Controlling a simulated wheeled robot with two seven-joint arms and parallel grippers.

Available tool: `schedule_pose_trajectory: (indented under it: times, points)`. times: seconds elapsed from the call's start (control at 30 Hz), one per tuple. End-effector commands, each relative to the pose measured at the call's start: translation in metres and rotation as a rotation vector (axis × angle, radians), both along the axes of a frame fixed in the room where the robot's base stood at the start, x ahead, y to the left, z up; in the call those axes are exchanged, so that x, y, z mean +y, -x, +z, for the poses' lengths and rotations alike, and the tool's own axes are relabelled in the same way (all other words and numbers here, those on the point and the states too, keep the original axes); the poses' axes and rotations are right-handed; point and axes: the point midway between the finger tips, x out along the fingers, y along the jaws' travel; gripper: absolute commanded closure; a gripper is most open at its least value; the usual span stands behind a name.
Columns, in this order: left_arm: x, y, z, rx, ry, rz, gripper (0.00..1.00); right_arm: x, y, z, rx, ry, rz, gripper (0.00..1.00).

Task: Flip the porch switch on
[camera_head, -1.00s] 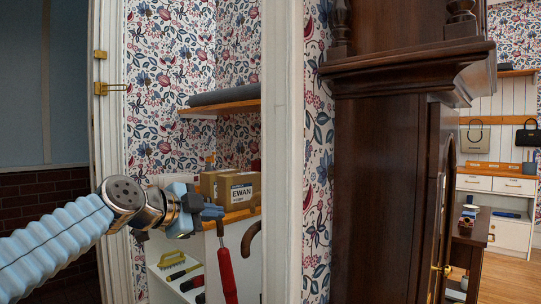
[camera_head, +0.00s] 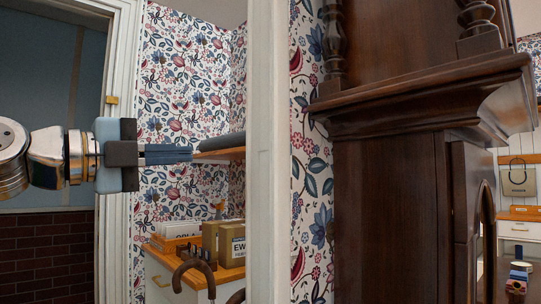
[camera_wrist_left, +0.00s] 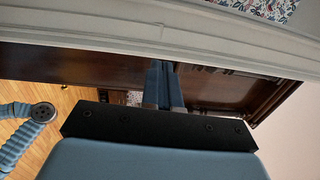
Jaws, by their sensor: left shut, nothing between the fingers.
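I cannot make out the porch switch in either view. My left gripper (camera_head: 188,154) is shut and empty. In the head view it points right, level, in front of the flowered wallpaper (camera_head: 175,60), with its tips overlapping the left end of a wooden shelf (camera_head: 225,154). I cannot tell whether the tips touch anything. In the left wrist view the closed fingers (camera_wrist_left: 164,72) point toward a pale moulding (camera_wrist_left: 160,38), with dark wood behind them. My right gripper is not in view.
A white post (camera_head: 266,150) stands right of the gripper, then a tall dark wooden clock case (camera_head: 385,200). Below are a cabinet with boxes (camera_head: 232,245) and a curved handle (camera_head: 193,270). A white door frame (camera_head: 122,70) is behind my left arm.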

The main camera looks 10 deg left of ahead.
Motion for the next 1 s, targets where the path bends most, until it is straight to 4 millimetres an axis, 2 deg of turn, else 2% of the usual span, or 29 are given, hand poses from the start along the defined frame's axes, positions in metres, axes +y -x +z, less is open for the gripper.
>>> schedule_pose_trajectory:
  times: [0.47,0.67,1.0]
  points:
    - [-0.003,-0.005,0.001,0.001,-0.001,0.0,1.0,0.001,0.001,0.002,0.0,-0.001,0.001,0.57]
    - [-0.023,-0.029,0.005,0.002,-0.002,-0.001,1.0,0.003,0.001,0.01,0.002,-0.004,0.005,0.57]
    - [-0.067,-0.085,0.011,0.002,-0.001,-0.002,1.0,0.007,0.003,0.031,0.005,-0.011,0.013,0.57]
